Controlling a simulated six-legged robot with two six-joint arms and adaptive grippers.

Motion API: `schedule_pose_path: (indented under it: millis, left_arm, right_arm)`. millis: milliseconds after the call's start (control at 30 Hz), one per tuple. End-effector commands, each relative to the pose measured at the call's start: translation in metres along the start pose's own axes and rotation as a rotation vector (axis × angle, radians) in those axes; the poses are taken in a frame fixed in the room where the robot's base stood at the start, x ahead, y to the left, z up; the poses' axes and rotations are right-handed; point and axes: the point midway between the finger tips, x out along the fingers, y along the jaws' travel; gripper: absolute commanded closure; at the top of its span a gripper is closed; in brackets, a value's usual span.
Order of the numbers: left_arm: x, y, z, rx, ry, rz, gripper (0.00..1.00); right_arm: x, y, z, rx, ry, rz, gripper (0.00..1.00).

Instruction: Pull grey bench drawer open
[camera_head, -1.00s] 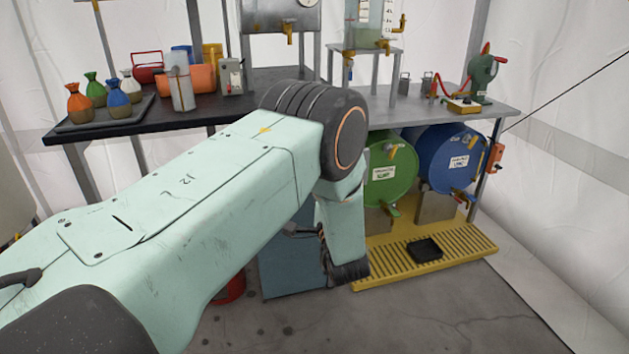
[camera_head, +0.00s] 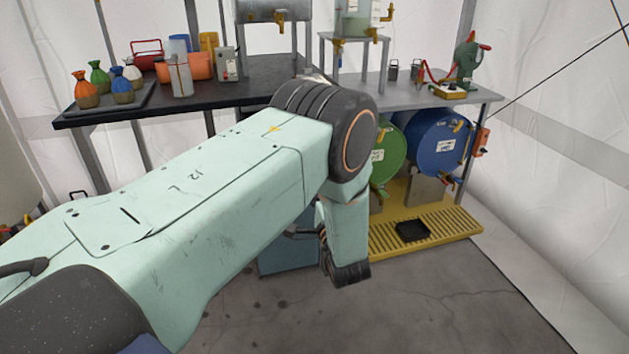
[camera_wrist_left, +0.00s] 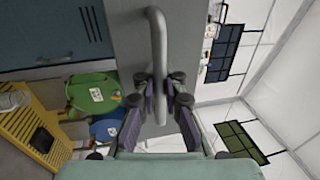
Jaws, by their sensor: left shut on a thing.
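The grey drawer front (camera_wrist_left: 130,45) shows in the left wrist view, turned on its side in the picture. It bears a grey bar handle (camera_wrist_left: 157,45). My left gripper (camera_wrist_left: 161,84) is shut on this handle, with its dark fingers on both sides of the bar. In the head view my left arm crosses the picture and hides the drawer, the handle and my gripper. How far the drawer stands out cannot be told. My right gripper is in neither view.
The bench top (camera_head: 110,107) carries bags, cans and a tray. A blue cabinet (camera_head: 285,258) stands below. A green drum (camera_head: 390,150) and a blue drum (camera_head: 433,150) lie above a yellow grating (camera_head: 455,228). Grey floor (camera_head: 420,305) in front is clear.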

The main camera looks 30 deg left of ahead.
Motion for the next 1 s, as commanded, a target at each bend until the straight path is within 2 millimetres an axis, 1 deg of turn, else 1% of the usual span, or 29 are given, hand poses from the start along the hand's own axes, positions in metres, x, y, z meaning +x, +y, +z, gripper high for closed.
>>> schedule_pose_path:
  millis: [700, 733, 867, 1000]
  left_arm:
    - [-0.0014, 0.001, 0.0012, 0.001, -0.003, 0.002, 1.0]
    - [-0.0015, 0.001, 0.0012, 0.001, -0.003, 0.003, 0.91]
    - [-0.0021, 0.0006, 0.0011, 0.0, -0.003, 0.002, 0.8]
    - [-0.0027, 0.0, 0.0009, 0.0, -0.002, 0.001, 0.8]
  right_arm:
    - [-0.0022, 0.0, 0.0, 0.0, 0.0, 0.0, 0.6]
    - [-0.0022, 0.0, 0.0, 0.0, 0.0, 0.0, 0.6]
    - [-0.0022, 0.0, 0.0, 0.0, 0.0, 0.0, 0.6]
    - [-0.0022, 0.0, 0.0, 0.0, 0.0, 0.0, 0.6]
